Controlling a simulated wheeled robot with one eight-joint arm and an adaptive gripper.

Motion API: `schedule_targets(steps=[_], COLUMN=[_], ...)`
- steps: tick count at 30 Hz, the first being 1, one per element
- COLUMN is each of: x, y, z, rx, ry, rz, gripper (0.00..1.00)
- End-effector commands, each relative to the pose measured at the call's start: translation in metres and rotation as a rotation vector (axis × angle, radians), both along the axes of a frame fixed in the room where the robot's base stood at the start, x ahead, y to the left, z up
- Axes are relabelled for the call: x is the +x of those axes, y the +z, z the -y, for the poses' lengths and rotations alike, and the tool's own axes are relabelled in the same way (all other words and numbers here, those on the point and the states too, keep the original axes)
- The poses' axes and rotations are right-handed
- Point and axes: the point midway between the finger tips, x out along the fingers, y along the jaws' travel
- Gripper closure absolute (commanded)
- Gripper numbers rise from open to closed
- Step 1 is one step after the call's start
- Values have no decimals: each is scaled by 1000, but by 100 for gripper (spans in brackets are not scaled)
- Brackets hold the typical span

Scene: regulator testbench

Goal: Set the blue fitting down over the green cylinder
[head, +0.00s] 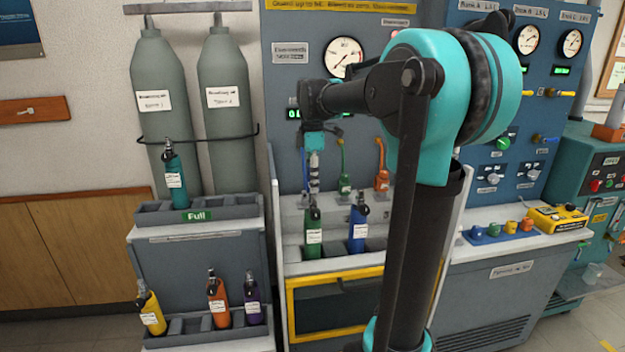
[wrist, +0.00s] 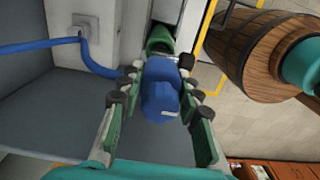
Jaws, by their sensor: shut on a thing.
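My gripper (head: 314,186) hangs over the bench, just above the green cylinder (head: 313,236), which stands upright in a front slot with a white label and a dark top. In the wrist view my gripper (wrist: 158,88) is shut on the blue fitting (wrist: 160,98), with a finger on each side. A blue hose (wrist: 97,64) runs from a wall socket towards the fitting. The green cylinder (wrist: 160,38) shows beyond the fitting. The cylinder's top is partly hidden there, so I cannot tell whether the fitting touches it.
A blue cylinder (head: 357,234) stands close to the right of the green one. Green (head: 344,165) and orange (head: 381,165) hose fittings are behind. A teal cylinder (head: 174,178) stands in the "Full" rack at left. Yellow, orange and purple cylinders stand in the lower rack (head: 187,328).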

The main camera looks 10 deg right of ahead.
Motion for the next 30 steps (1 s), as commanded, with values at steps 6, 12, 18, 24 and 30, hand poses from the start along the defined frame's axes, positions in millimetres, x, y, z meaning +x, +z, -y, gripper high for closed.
schedule_targets(steps=[6, 12, 18, 24, 30], x=[0, 0, 0, 0, 0], y=[-3, -6, -9, -12, -15], z=[0, 0, 0, 0, 0], rx=[0, 0, 0, 0, 0], ry=[0, 0, 0, 0, 0], rz=[0, 0, 0, 0, 0], gripper=[100, 100, 100, 100, 100])
